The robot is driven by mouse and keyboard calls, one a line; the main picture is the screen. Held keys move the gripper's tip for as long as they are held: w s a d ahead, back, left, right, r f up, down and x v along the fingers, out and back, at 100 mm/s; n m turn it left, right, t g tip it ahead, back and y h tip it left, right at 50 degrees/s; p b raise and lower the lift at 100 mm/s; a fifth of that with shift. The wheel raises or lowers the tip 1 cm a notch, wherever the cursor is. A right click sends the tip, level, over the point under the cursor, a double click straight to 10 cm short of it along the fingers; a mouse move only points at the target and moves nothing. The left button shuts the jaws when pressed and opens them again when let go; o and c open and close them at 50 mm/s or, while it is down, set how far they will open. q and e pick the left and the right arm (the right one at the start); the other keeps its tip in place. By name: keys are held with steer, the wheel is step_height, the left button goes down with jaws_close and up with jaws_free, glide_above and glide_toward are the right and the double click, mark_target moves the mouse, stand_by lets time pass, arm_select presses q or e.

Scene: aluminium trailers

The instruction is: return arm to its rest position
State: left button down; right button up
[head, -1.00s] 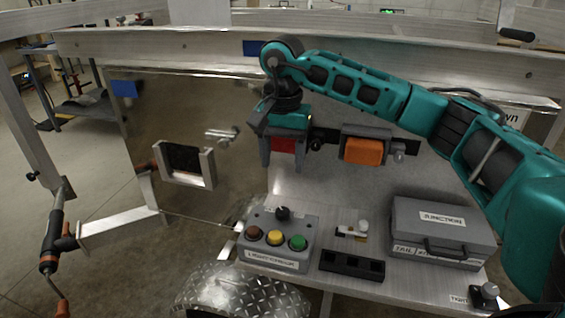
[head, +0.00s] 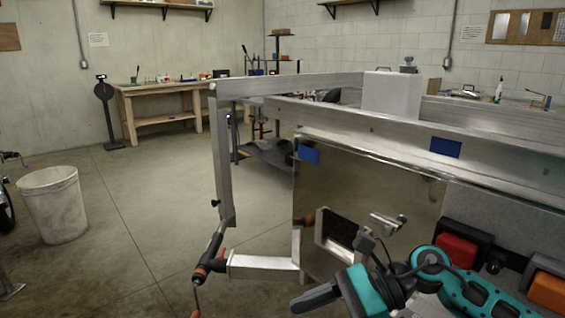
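My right arm (head: 465,295), teal with black joints, comes in from the lower right in the head view. Its gripper (head: 312,298) is at the bottom, pointing left, in front of the lower part of the trailer's metal panel. A dark finger shows, but whether the gripper is open or shut is unclear. I see nothing held in it. A red lamp (head: 459,247) and an orange lamp (head: 548,291) are on the trailer at the right, apart from the gripper. My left arm and gripper are not in view.
The aluminium trailer frame (head: 300,84) fills the right side. A jack with an orange handle (head: 203,272) stands at its left corner. A white bin (head: 53,203) stands on the floor at left, and a wooden workbench (head: 160,90) is at the back. Floor between them is clear.

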steer(key=a+r+m+t+y+p, duration=0.3)
steer(key=m+t+y, duration=0.35)
steer(key=m, duration=0.75)
steer(key=w+d+f+m+t+h, duration=0.1)
steer(key=d+m+t+h, duration=0.2)
steer(key=m+t, duration=0.45)
steer(key=w+d+f+m+t+h, duration=0.1)
steer(key=d+f+m+t+h, duration=0.2)
steer(key=m, duration=0.8)
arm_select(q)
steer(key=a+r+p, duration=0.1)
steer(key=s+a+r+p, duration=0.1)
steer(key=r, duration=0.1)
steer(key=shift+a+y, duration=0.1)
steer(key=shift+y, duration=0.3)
arm_select(e)
steer(key=s+d+f+m+g+h, duration=0.2)
steer(key=s+d+f+m+h, duration=0.3)
steer(key=f+m, duration=0.3)
steer(key=s+d+f+m+g+h, duration=0.2)
steer(key=s+d+f+m+h, duration=0.3)
steer(key=m, duration=0.7)
steer(key=s+f+h, duration=0.2)
steer(key=s+f, duration=0.1)
steer(key=f, duration=0.1)
steer(key=shift+g, duration=0.3)
steer(key=shift+f, duration=0.1)
